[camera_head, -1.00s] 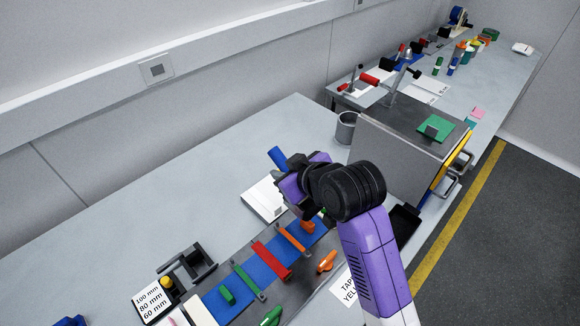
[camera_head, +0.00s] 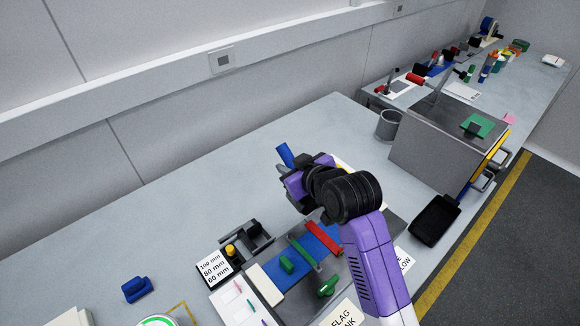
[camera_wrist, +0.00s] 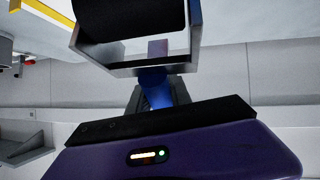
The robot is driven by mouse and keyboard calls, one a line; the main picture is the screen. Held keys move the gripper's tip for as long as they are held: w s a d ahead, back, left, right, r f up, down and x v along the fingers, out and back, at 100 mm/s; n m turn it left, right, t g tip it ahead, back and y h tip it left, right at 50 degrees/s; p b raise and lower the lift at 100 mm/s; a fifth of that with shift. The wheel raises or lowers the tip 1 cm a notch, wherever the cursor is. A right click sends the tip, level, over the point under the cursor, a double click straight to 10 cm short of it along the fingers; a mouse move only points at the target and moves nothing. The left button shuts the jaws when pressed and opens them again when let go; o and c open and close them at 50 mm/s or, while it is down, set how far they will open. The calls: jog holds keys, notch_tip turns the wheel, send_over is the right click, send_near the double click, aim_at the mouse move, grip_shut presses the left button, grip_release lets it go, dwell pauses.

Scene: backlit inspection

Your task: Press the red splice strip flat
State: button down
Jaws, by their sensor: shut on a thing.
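The red splice strip (camera_head: 323,239) lies across the blue band (camera_head: 297,272) on a dark grey board at the bench's front. Its right end is close to my arm in the picture; I cannot tell how flat it lies. My gripper (camera_head: 291,174) is raised above the bench, up and left of the strip. It is shut on a roller tool, whose blue handle (camera_head: 286,154) sticks out at the upper left. In the wrist view the blue handle (camera_wrist: 153,80) sits between the jaws, with a grey frame and black roller (camera_wrist: 130,18) beyond.
A green strip (camera_head: 302,250) and green block (camera_head: 287,264) lie left of the red strip. A black holder (camera_head: 255,238) stands behind the board's left end. A grey bin (camera_head: 389,125) and large grey box (camera_head: 430,150) stand right.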

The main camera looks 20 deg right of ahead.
jog(key=shift+r+p, duration=0.1)
jog(key=shift+p, duration=0.2)
notch_tip(320, 180, down, 7)
jog(key=b, duration=0.4)
jog(key=shift+f+b, duration=0.55)
jog(key=shift+f, duration=0.05)
dwell(1.0)
jog(key=shift+s+d, duration=0.1)
jog(key=shift+s, duration=0.05)
jog(key=shift+s+d+p, duration=0.1)
jog(key=shift+s+p, duration=0.25)
jog(key=shift+s+d+p, duration=0.15)
jog(key=shift+s+p, duration=0.15)
jog(key=shift+s, duration=0.1)
dwell(0.4)
jog(key=shift+s+d, duration=0.1)
jog(key=shift+s, duration=0.15)
jog(key=shift+s, duration=0.15)
dwell(0.3)
jog(key=shift+s+d+p, duration=0.1)
jog(key=shift+s+p, duration=0.25)
jog(key=shift+p, duration=0.05)
